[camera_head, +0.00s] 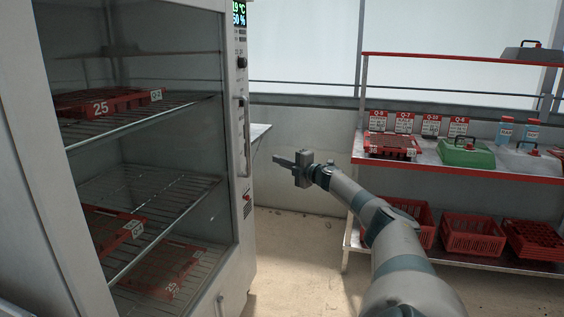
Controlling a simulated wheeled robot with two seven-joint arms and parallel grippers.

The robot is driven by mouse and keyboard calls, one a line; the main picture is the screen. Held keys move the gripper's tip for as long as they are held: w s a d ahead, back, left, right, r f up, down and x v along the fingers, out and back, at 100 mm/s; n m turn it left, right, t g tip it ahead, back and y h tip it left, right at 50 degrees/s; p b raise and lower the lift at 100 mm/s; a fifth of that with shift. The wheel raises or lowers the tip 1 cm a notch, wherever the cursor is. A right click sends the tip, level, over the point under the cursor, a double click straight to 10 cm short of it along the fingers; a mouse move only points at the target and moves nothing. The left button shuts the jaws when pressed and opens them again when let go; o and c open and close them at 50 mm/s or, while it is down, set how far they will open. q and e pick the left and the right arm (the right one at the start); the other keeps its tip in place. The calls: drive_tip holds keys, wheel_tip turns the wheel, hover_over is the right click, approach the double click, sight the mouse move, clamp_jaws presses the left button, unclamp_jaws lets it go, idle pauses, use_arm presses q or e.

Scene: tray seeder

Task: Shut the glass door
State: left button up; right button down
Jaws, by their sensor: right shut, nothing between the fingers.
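The tall grey cabinet (20,130) fills the left of the head view. Its glass door (165,150) has a grey frame, and the wire shelves show through the glass. The door looks at or close to the cabinet front; I cannot tell whether it is fully shut. A vertical bar handle (243,135) is on the narrow strip right of the glass. My right gripper (281,160) is shut and empty, its fingers pointing left toward the cabinet, apart from the handle and to its right. My left gripper is out of view.
Red trays (100,102) sit on the cabinet shelves. A red-edged rack (460,168) at right holds a red tray, a green box (466,153) and bottles, with red crates (472,235) below. Floor between is clear.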

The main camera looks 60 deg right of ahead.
drive_tip(key=shift+s+d, duration=0.1)
drive_tip(key=shift+s, duration=0.3)
idle(0.3)
